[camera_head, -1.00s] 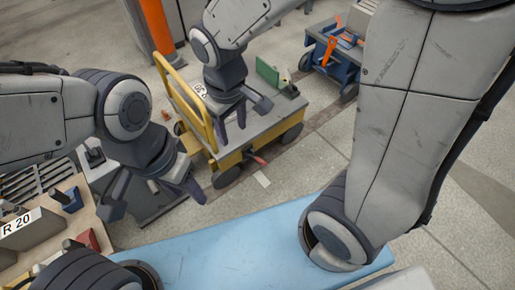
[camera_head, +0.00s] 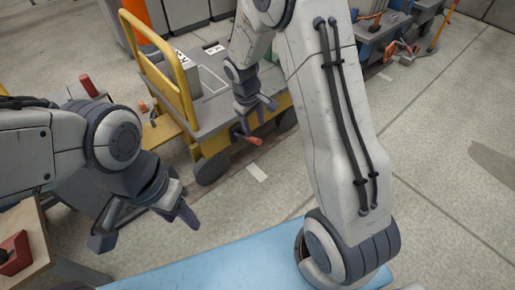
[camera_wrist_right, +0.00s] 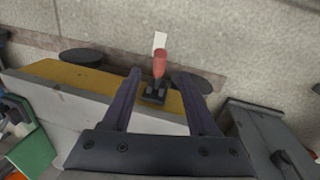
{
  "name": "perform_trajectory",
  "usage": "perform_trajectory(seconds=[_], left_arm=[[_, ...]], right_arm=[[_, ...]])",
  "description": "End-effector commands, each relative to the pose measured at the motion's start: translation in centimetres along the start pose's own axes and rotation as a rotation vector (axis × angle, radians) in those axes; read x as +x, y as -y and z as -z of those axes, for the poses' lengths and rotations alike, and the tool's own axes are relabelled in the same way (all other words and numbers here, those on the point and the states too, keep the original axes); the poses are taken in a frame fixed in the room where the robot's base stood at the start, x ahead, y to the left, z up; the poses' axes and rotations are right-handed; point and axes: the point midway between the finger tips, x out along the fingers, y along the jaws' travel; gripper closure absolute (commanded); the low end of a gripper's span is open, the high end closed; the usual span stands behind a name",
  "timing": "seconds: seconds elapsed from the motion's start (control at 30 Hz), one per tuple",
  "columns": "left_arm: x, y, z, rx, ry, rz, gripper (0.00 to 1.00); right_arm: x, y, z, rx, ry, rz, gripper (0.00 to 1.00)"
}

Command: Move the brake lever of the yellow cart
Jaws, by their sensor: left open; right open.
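The yellow cart (camera_head: 168,97) has a grey deck, a yellow push handle (camera_head: 160,72) and dark wheels. Its brake lever (camera_head: 250,139) has a red grip and sticks out from the near side, low down. In the right wrist view the lever's red grip (camera_wrist_right: 159,64) rises from a dark base (camera_wrist_right: 155,94) on the cart's yellow side. My right gripper (camera_wrist_right: 156,78) is open, with the lever between the lines of its two fingers; I cannot tell whether they touch it. My left gripper (camera_head: 150,226) is open and empty, left of the cart over the floor.
A blue cart (camera_head: 375,35) stands at the back right. An orange post (camera_head: 137,18) stands behind the yellow cart. A white floor mark (camera_head: 257,172) lies near the lever.

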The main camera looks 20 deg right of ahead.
Motion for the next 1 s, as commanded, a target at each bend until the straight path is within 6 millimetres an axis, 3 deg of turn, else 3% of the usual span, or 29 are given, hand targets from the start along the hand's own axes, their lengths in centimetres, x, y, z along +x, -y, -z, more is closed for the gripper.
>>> perform_trajectory(seconds=[0.3,0.5,0.7,0.97,1.0], left_arm=[[3.7,0.3,-0.2,0.000,0.000,0.000,0.50],[5.4,0.4,-0.3,0.000,0.000,0.000,0.50],[6.0,0.4,-0.3,0.000,0.000,0.000,0.50],[5.9,0.4,-0.3,0.000,0.000,0.000,0.50],[5.9,0.4,-0.3,0.000,0.000,0.000,0.50]], right_arm=[[6.0,0.1,0.0,0.001,0.002,0.001,0.41],[8.9,0.1,0.0,0.000,0.001,0.000,0.41],[10.0,0.0,0.0,0.000,0.000,0.000,0.41],[9.9,0.0,0.0,0.000,0.000,0.000,0.41],[9.9,0.0,0.0,0.000,0.000,0.000,0.52]])
